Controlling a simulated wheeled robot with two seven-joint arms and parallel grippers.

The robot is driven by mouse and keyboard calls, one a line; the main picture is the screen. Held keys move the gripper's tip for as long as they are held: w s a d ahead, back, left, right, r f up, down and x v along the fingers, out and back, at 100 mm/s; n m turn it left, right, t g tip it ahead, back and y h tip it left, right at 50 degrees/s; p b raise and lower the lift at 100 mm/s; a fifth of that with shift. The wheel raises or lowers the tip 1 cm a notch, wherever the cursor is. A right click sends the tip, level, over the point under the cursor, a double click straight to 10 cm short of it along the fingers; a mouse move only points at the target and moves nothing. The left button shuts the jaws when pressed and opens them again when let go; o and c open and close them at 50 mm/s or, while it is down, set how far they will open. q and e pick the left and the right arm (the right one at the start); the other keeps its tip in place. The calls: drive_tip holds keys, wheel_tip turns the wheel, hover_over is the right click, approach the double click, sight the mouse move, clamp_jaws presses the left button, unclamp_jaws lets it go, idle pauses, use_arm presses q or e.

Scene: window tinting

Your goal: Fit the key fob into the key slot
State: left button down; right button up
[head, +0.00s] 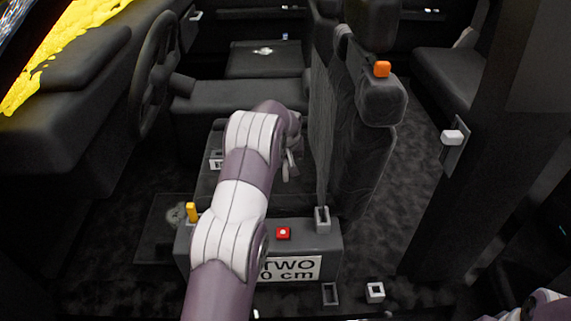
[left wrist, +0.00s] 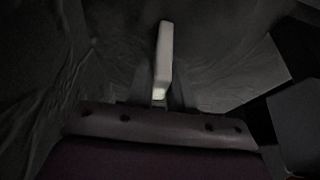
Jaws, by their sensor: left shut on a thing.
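My left gripper (head: 291,168) is over the front of the car seat area, largely hidden behind my own arm in the head view. In the left wrist view its fingers (left wrist: 160,98) are shut on a pale, narrow bar-shaped piece (left wrist: 166,55), which I take to be the key fob. The piece sticks out away from the fingers, against dark fabric-like surfaces. I cannot pick out the key slot with certainty. A grey upright holder with an opening (head: 322,220) stands on the grey box below and to the right of the gripper.
The grey box (head: 333,262) carries a yellow peg (head: 193,212), a red button (head: 283,233) and a partly covered label. The seat back (head: 362,140) rises right of my arm, with an orange block (head: 382,69) on it. A steering wheel (head: 153,75) is at the left.

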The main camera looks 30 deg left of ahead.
use_arm(q)
drive_tip(key=shift+r, duration=0.15)
drive_tip(key=c, duration=1)
unclamp_jaws()
